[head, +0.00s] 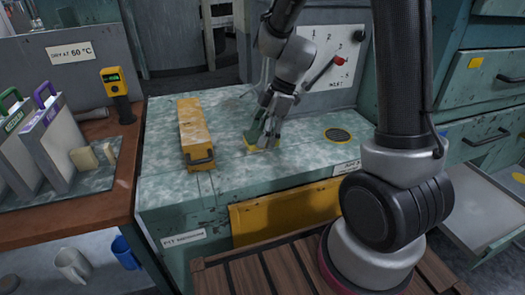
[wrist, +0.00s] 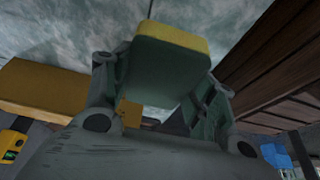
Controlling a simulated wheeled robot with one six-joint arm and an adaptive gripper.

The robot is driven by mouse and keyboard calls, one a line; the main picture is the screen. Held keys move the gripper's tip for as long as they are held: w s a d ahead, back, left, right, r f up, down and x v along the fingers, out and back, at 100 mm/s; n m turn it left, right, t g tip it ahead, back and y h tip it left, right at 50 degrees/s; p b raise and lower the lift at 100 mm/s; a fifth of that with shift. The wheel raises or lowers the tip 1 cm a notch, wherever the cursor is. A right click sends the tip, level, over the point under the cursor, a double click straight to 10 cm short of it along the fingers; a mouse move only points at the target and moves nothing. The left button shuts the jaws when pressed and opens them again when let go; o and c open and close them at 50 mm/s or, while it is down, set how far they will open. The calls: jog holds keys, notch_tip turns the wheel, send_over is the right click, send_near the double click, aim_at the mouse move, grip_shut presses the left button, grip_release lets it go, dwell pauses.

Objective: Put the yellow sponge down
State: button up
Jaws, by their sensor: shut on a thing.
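The yellow sponge (wrist: 175,38) is between the two fingers of my gripper (wrist: 152,78) in the wrist view, its yellow side toward the mottled counter and a dark green side toward the camera. In the head view my gripper (head: 263,142) points down at the middle of the pale green counter (head: 300,165), shut on the sponge. Only a small yellow part of the sponge (head: 248,145) shows there, low by the counter top. I cannot tell whether it touches the surface.
A long yellow box (head: 193,135) with a dark handle lies left of my gripper. A round dark disc with a yellow rim (head: 338,135) is set at the right. A panel with a red-knobbed lever (head: 325,72) stands behind. The counter between box and gripper is clear.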

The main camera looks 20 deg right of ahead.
aim_at(263, 158)
jog(key=shift+f, duration=2.55)
jog(key=shift+f, duration=0.4)
jog(key=o, duration=0.9)
jog(key=shift+r, duration=0.1)
